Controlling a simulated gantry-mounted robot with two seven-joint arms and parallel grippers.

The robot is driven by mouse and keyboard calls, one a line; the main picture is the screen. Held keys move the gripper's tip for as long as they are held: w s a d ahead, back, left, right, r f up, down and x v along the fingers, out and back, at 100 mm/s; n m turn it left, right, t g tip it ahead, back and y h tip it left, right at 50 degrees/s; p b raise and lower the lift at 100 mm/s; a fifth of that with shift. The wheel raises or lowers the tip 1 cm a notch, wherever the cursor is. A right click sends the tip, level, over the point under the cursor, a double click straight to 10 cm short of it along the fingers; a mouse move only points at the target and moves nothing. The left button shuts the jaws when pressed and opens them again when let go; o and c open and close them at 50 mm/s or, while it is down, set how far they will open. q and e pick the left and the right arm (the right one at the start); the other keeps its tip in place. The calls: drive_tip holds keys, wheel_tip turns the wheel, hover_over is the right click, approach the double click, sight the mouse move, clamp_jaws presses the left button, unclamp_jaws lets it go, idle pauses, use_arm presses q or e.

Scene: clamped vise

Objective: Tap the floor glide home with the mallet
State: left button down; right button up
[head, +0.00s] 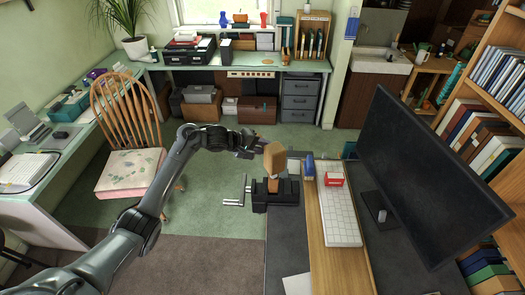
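A black vise (273,201) stands on the dark left part of the desk, its bar handle pointing left. A reddish-brown wooden piece (273,185) stands upright in its jaws. A light wooden mallet head (273,159) shows directly above that piece; I cannot tell whether they touch. My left gripper (256,148) reaches in from the left and appears shut on the mallet, just left of its head. The handle is mostly hidden by the gripper. I cannot make out the floor glide; the mallet head covers the top of the clamped piece. My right gripper is out of view.
Right of the vise are a blue object (309,168), a red box (333,179), a pale keyboard (340,215) and a large monitor (425,175). A wooden chair (130,170) stands on the floor at left. Paper (297,284) lies at the desk's near edge.

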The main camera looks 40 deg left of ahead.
use_arm(q)
drive_tip(key=shift+r, duration=0.3)
drive_tip(key=shift+r, duration=2)
